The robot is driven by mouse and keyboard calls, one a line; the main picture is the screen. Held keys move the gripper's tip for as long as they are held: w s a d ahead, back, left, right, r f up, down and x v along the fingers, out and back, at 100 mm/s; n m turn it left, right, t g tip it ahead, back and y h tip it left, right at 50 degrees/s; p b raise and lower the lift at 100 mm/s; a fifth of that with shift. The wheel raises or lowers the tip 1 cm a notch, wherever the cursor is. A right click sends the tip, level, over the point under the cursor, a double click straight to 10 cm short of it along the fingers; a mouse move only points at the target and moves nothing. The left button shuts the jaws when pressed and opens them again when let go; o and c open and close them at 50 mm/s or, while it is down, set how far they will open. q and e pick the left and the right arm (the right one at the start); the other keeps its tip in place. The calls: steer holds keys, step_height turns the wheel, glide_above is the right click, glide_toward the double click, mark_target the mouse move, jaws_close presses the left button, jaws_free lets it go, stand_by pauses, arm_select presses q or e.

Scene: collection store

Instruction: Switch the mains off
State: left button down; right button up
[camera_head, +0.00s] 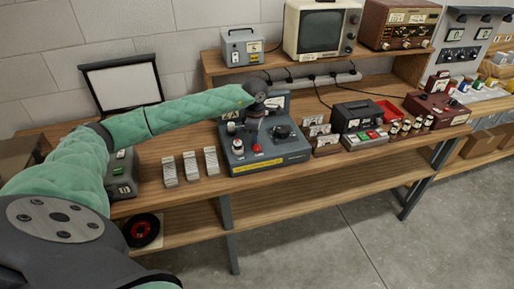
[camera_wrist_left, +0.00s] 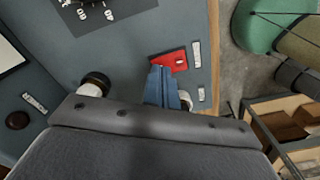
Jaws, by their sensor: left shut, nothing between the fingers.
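A blue-grey control box (camera_head: 293,155) stands on the bench in the middle of the head view. Its sloped panel carries a dark round knob (camera_head: 283,131), a red round part (camera_head: 257,148) and white labels. My left gripper (camera_head: 256,126) reaches down over this panel. In the left wrist view the gripper's blue fingers (camera_wrist_left: 162,72) are shut and empty, right at the edge of a red plate (camera_wrist_left: 173,60) on the grey panel. Whether they touch it I cannot tell. A black-topped knob (camera_wrist_left: 95,80) shows left of the fingers. My gripper hides part of the panel. My right gripper is not in view.
White label blocks (camera_head: 190,167) stand left of the box. To its right are a black box (camera_head: 353,117), a red tray (camera_head: 390,111) and a dark red unit (camera_head: 437,110). A monitor (camera_head: 320,32) stands on the shelf behind. The floor (camera_head: 350,240) in front is clear.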

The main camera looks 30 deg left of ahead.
arm_select(q)
steer(key=shift+f+b, duration=0.3)
steer(key=shift+f, duration=0.1)
stand_by(0.3)
steer(key=shift+r+p, duration=0.6)
steer(key=shift+r, duration=2.9)
